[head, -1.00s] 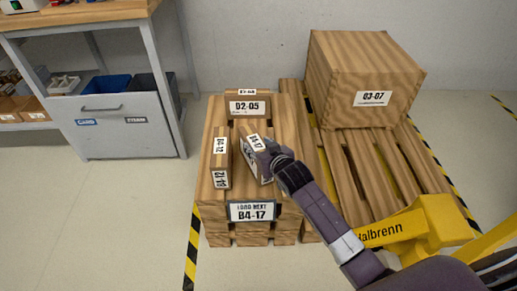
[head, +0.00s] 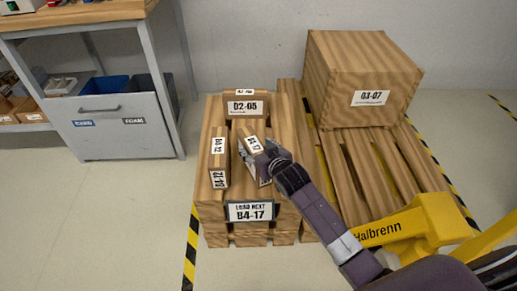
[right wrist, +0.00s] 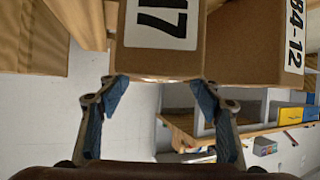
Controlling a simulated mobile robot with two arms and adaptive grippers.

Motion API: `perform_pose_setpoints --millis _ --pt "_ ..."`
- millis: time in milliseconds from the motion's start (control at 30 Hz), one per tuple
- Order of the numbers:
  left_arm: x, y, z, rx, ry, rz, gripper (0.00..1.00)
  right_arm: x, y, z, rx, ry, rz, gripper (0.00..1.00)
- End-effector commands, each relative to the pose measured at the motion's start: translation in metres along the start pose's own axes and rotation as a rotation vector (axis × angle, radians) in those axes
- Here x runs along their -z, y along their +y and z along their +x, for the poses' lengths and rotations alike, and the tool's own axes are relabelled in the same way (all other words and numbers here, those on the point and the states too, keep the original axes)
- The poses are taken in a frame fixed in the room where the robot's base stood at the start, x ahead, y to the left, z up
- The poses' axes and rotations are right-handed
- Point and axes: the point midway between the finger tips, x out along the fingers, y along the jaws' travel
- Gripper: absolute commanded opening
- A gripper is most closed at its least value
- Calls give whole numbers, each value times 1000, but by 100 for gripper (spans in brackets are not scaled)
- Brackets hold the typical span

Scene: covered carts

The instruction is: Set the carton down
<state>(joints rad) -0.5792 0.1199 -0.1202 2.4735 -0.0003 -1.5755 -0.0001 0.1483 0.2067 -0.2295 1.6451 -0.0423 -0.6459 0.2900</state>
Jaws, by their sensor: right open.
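The carton marked 17 at its end (head: 247,157) is at the middle of the left pallet stack (head: 286,120), turned at an angle beside carton B4-12 (head: 219,160). Its labelled face (right wrist: 160,45) fills the upper middle of the right wrist view. My right gripper (head: 264,160) is at the carton's right side in the head view. In the right wrist view the gripper (right wrist: 160,88) is open, with its fingertips spread at the two edges of the carton's near end. The carton's underside contact is hidden. My left gripper is not in view.
Carton D2-05 (head: 246,106) stands behind. A sign reading LOAD NEXT B4-17 (head: 250,211) is on the stack's front. A large crate Q3-07 (head: 363,75) stands on the right pallet. A yellow Halbrenn jack (head: 430,222) is at right, a workbench (head: 80,14) at left.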

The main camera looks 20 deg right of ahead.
Motion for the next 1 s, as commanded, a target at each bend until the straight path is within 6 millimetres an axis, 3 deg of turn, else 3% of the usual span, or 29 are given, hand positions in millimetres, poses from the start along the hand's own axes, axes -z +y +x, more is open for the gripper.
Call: perform_pose_setpoints --millis 100,267,600,867,933,1000 --pt "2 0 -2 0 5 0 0 2 0 -6 0 1 0 60" --pt "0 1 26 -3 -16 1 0 3 0 -26 0 0 0 60" --pt "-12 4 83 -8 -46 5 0 3 0 -86 0 0 0 60" --pt "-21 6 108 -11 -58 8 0 2 0 -116 -1 0 0 60" --pt "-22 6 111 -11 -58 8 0 -1 0 -119 -1 -7 0 60" --pt "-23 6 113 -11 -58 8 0 -18 0 -122 -4 -47 -4 60"
